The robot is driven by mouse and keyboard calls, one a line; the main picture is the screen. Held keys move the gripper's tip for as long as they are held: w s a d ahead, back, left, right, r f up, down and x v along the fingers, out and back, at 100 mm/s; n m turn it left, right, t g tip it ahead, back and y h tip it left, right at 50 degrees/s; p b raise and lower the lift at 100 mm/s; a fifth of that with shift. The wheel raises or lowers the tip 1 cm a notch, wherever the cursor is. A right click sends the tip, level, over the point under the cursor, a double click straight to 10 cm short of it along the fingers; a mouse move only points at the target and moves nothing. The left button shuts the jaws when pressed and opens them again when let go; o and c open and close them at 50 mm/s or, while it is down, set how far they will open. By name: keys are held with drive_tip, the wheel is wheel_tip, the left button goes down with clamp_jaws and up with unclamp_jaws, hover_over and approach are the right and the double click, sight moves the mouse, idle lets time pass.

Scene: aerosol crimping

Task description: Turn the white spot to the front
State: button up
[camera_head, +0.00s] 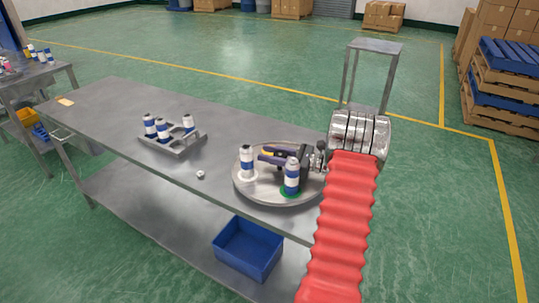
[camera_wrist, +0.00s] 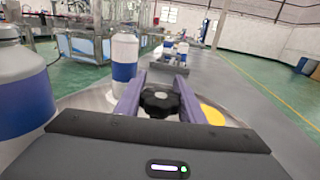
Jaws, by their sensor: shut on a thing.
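The round grey turntable (camera_head: 262,196) stands at the near edge of the table. Its white spot (camera_head: 243,178) is at its left side in the head view, with a white-and-blue can (camera_head: 247,160) on it. Another can (camera_head: 292,175) stands on a green spot (camera_head: 287,193) at the near side. My gripper (camera_wrist: 160,100) has its purple fingers shut around the black knob (camera_wrist: 158,99) at the turntable's middle. A yellow spot (camera_wrist: 212,115) lies bare to the right of the fingers. The two cans show left of them in the wrist view. The knob is hidden in the head view.
A grey rack (camera_head: 174,146) with several cans stands left of the turntable. A small silver piece (camera_head: 200,174) lies on the table between them. A blue bin (camera_head: 248,250) is on the lower shelf. The table's left part is mostly clear.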

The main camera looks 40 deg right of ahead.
clamp_jaws()
